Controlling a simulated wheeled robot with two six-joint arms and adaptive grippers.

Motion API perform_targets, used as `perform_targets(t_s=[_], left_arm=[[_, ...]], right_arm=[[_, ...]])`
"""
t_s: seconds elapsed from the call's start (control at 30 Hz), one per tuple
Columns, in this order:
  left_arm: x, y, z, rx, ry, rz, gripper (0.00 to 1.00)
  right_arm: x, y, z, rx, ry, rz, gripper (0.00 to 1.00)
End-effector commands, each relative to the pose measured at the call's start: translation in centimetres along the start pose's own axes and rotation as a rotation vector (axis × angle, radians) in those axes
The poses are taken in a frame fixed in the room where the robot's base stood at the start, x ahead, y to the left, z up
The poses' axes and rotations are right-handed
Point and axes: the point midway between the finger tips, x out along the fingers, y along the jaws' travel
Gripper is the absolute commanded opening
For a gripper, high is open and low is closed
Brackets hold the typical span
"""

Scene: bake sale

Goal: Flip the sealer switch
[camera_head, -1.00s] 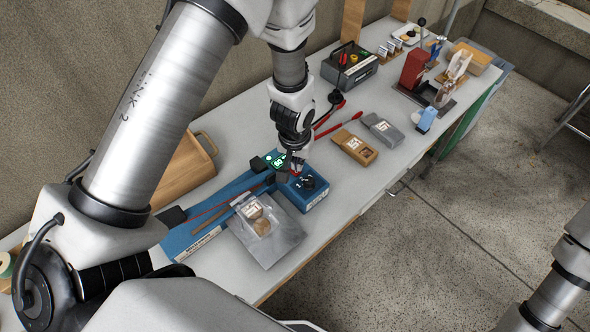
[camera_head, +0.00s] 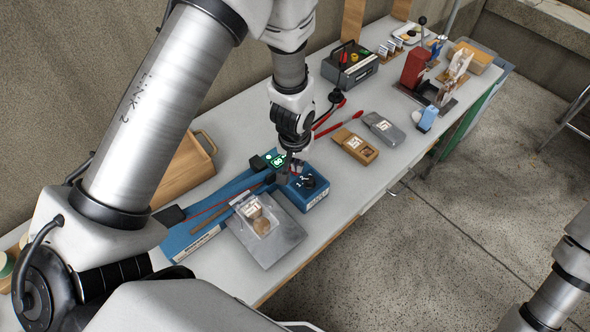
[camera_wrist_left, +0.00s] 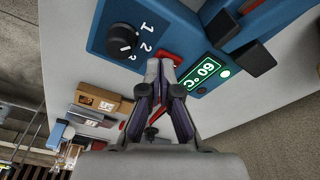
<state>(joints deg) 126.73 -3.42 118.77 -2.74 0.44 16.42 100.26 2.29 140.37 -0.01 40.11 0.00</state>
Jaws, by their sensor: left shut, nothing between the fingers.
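The blue sealer (camera_head: 207,232) lies along the table with its control box (camera_head: 314,200) at its right end. In the left wrist view the box (camera_wrist_left: 98,42) carries a black dial (camera_wrist_left: 122,41) marked 1, 2, 3, a red switch (camera_wrist_left: 172,57) and a green display (camera_wrist_left: 205,70) reading 60 °C. My left gripper (camera_head: 287,177) is over the control box. Its fingertips (camera_wrist_left: 160,66) are together and empty, right at the red switch and partly covering it. I cannot tell whether they touch it or which way it is set. My right gripper is out of view.
A clear bag with a cookie (camera_head: 259,221) lies on the grey plate in front of the sealer. A wooden box (camera_head: 184,172) stands behind. Bare tabletop shows at the front.

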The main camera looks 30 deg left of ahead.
Motion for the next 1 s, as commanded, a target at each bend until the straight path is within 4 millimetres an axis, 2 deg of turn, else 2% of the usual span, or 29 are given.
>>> perform_targets(t_s=[0.67,0.83,1.0], left_arm=[[1.1,0.0,0.2,0.000,0.000,0.000,0.00],[0.4,0.0,0.1,0.000,0.000,0.000,0.00],[-1.4,0.0,-0.2,0.000,0.000,0.000,0.00]], right_arm=[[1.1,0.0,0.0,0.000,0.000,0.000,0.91],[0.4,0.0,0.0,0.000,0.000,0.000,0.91],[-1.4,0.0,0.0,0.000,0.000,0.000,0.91]])
